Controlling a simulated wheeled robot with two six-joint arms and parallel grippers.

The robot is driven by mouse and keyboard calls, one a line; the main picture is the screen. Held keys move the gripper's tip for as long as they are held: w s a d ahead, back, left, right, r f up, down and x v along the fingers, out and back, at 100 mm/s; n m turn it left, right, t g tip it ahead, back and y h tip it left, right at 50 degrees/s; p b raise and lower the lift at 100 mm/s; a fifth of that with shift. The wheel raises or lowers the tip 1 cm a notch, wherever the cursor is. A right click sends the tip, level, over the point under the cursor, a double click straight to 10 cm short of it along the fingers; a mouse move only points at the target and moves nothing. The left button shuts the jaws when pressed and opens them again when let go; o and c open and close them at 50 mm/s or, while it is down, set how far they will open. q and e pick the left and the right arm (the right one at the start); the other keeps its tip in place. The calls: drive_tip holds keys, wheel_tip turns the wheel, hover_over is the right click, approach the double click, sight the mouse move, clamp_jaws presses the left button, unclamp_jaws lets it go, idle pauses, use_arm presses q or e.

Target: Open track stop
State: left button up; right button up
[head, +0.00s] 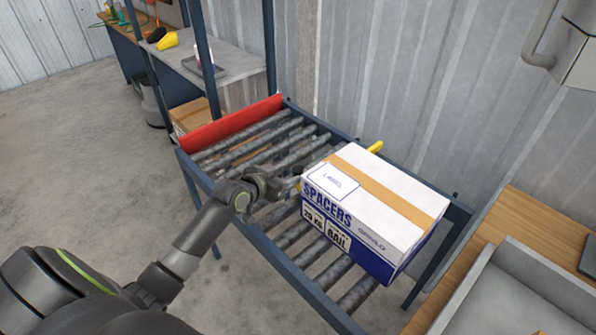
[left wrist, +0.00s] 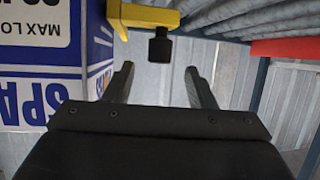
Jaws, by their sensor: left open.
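The track stop shows as a yellow bar (left wrist: 143,15) with a black knob (left wrist: 163,48) in the left wrist view. In the head view its yellow end (head: 375,147) sticks out behind the box, at the far rail of the roller track (head: 262,152). My left gripper (head: 284,185) is over the rollers at the left side of the box. In the left wrist view its two fingers (left wrist: 160,84) are apart and empty, with the black knob just beyond, between their lines. Most of the bar is hidden by the box and gripper in the head view. My right gripper is not in view.
A white and blue SPACERS box (head: 375,205) with a tan tape strip sits on the rollers. A red end plate (head: 232,124) closes the track's far left end. Rollers between plate and box are bare. A corrugated wall (head: 430,90) stands behind; a wooden bench (head: 540,230) is at right.

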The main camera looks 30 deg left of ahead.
sight(295, 172)
use_arm(q)
drive_tip(key=x, duration=0.6)
drive_tip(key=shift+w+d+f+b, duration=0.1)
drive_tip(key=shift+w+f+b, duration=0.1)
drive_tip(key=shift+w+b, duration=0.1)
clamp_jaws()
